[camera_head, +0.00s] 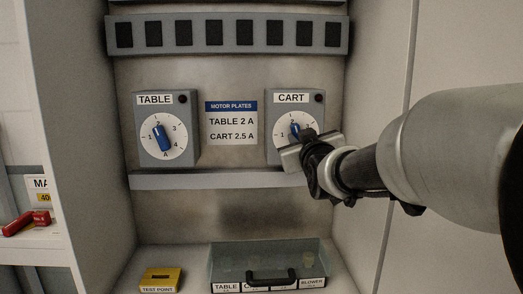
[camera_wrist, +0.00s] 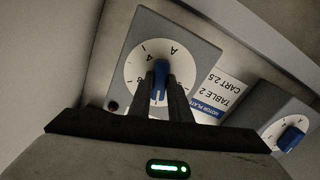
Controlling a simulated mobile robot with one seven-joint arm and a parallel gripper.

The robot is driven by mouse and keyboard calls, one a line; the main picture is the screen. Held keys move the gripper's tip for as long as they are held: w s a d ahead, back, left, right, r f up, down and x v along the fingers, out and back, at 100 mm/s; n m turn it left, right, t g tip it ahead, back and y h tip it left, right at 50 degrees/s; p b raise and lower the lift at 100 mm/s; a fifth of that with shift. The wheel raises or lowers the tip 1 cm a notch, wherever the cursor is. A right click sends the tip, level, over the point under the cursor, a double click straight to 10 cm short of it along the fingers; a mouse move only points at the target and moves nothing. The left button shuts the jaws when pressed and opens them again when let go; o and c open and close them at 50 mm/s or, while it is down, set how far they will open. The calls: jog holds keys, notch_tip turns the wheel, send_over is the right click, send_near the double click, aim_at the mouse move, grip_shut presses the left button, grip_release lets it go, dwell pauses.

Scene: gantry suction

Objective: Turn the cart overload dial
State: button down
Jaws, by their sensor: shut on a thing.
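The cart overload dial is a blue knob (camera_head: 295,130) on a white numbered face, on a grey box (camera_head: 279,104) labelled CART at the right of the cabinet. My gripper (camera_head: 300,142) is at this dial and covers the lower part of its face in the head view. In the wrist view my fingers (camera_wrist: 161,92) are shut on the blue knob (camera_wrist: 160,76), one on each side. The face there shows 4, 1 and A; the other marks are partly hidden. I cannot tell the exact setting of the knob.
The TABLE dial (camera_head: 162,138) is on a like box at left. A MOTOR PLATES label (camera_head: 231,122) between them reads TABLE 2 A, CART 2.5 A. Below are a ledge (camera_head: 215,179), a clear box with a black handle (camera_head: 270,275) and a yellow TEST POINT block (camera_head: 160,279).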

jog(key=shift+m+b, duration=2.45)
jog(key=shift+m, duration=1.05)
jog(key=shift+r, duration=0.1)
jog(key=c, duration=1.6)
grip_release()
jog(key=shift+w, duration=0.1)
jog(key=shift+c, duration=0.2)
jog(key=s, duration=1.7)
jog(key=shift+s, duration=0.25)
